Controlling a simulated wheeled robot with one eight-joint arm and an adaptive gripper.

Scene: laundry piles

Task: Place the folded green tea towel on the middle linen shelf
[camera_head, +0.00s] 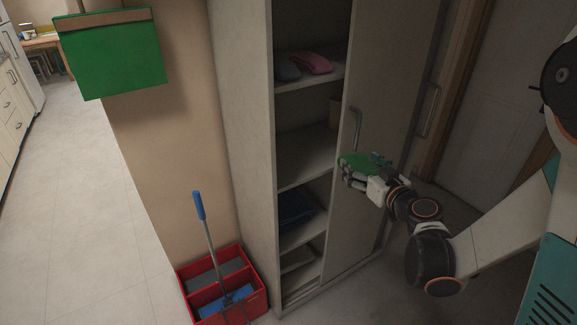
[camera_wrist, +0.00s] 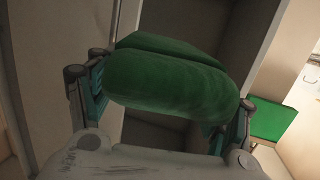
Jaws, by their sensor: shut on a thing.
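My gripper (camera_head: 362,176) is shut on the folded green tea towel (camera_head: 355,163), in front of the tall cabinet's opening. In the wrist view the towel (camera_wrist: 165,85) lies as a thick fold between the two fingers, with the dark cabinet interior behind it. The middle linen shelf (camera_head: 305,157) shows as a pale board inside the cabinet, to the left of the towel. Its right part is hidden behind the cabinet door (camera_head: 372,120). The towel appears outside the shelf, near the door's edge; its exact distance from the shelf is unclear.
A shelf above (camera_head: 325,76) holds a pink folded cloth (camera_head: 310,63) and a grey-green one (camera_head: 287,70). A dark blue cloth (camera_head: 294,207) lies on a lower shelf. A green box (camera_head: 112,58) hangs on the wall.

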